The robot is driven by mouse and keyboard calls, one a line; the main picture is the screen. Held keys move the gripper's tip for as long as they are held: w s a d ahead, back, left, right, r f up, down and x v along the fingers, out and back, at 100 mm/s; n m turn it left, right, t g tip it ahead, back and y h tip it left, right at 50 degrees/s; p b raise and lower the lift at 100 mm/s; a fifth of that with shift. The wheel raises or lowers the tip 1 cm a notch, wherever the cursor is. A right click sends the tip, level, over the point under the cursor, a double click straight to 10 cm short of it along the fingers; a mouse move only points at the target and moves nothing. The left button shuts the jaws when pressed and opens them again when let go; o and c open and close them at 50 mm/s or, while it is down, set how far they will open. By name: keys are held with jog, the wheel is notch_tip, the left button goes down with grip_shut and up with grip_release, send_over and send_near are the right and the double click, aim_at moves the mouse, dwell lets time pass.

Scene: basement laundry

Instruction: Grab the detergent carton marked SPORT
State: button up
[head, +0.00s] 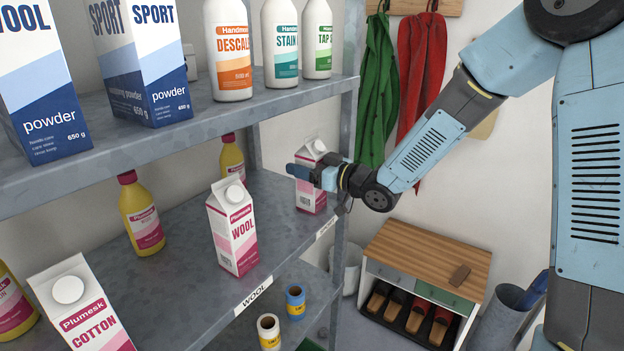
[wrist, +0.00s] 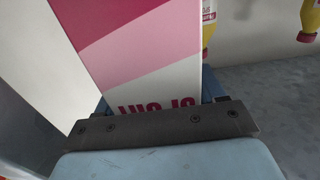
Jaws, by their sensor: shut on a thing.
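My gripper (head: 304,172) is at the right end of the middle shelf, shut on a white and pink carton (head: 311,197). In the wrist view the held carton (wrist: 150,60) fills the space beyond the jaw, with upside-down dark pink lettering partly covered by the gripper, so I cannot read the whole word. I cannot tell whether its base touches the shelf. A blue and white powder carton marked SPORT (head: 150,80) stands on the upper shelf, away from my gripper. A pink and white Plumesk WOOL carton (head: 233,228) stands left of the held one.
A Plumesk COTTON carton (head: 80,308) and yellow bottles (head: 141,215) share the middle shelf (head: 185,270). The upper shelf (head: 200,128) overhangs it and holds a WOOL powder carton (head: 40,85) and white bottles (head: 229,55). A shoe bench (head: 425,260) stands on the right.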

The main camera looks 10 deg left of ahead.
jog(key=c, duration=0.7)
